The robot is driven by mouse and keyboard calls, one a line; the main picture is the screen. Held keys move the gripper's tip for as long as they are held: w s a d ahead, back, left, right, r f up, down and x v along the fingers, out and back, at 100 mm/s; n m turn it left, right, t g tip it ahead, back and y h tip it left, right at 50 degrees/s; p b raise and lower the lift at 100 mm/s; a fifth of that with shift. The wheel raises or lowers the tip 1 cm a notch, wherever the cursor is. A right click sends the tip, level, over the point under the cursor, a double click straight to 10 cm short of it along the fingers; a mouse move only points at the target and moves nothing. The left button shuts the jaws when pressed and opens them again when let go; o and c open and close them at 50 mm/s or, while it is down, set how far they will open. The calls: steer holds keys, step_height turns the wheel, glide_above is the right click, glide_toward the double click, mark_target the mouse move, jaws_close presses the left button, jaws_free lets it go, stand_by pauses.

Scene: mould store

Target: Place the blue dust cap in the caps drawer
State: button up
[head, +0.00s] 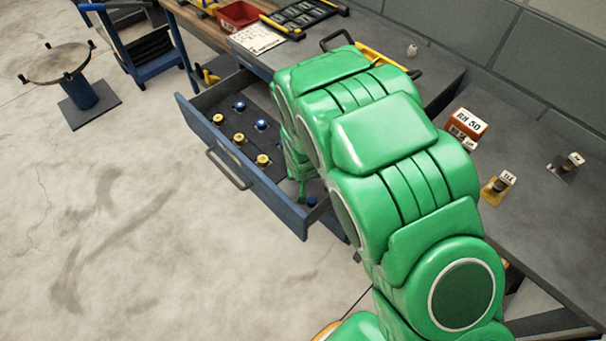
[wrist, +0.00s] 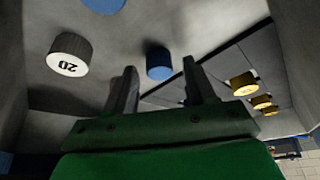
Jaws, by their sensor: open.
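The caps drawer (head: 240,170) is pulled open below the bench, with blue and yellow caps standing in its dark insert. A blue dust cap (wrist: 158,62) shows between and just beyond the fingertips in the wrist view. It appears to rest on the grey drawer floor. A blue cap (head: 312,201) shows near the drawer's right front corner in the head view. My gripper (wrist: 159,72) is open, its two fingers apart with a gap around the cap. In the head view it reaches down into the drawer's right end, mostly hidden by my green arm.
Labelled blocks (head: 468,125) lie on the bench top (head: 540,215). A round stand (head: 85,90) is far left; the floor before the drawer is clear.

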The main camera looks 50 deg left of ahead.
steer(key=v, duration=1.2)
stand_by(0.3)
steer(key=shift+w+r, duration=0.1)
steer(key=w+d+r+m+h, duration=0.1)
steer(key=w+d+r+m, duration=0.3)
steer(key=d, duration=0.6)
steer(key=w+d+r+n+g+h, duration=0.1)
steer(key=w+d+r, duration=0.1)
steer(key=d+r, duration=0.6)
steer(key=w+d+r+m+h, duration=0.1)
steer(key=w+d+r+m, duration=0.2)
steer(key=d, duration=0.9)
steer(key=s+d+r+m+g+h, duration=0.1)
steer(key=s+d+r, duration=0.25)
steer(key=d, duration=0.35)
steer(key=s+d+r+m+g, duration=0.1)
steer(key=s+d+r, duration=0.25)
steer(key=d, duration=0.45)
steer(key=s+d+r+m, duration=0.1)
steer(key=s+d+r, duration=0.1)
steer(key=s+d, duration=0.2)
steer(key=s+d+r+m+g, duration=0.1)
steer(key=s+d, duration=0.3)
steer(key=s, duration=0.4)
steer(key=shift+s+r+g, duration=0.2)
steer(key=shift+r+g, duration=0.1)
steer(key=shift+r, duration=0.6)
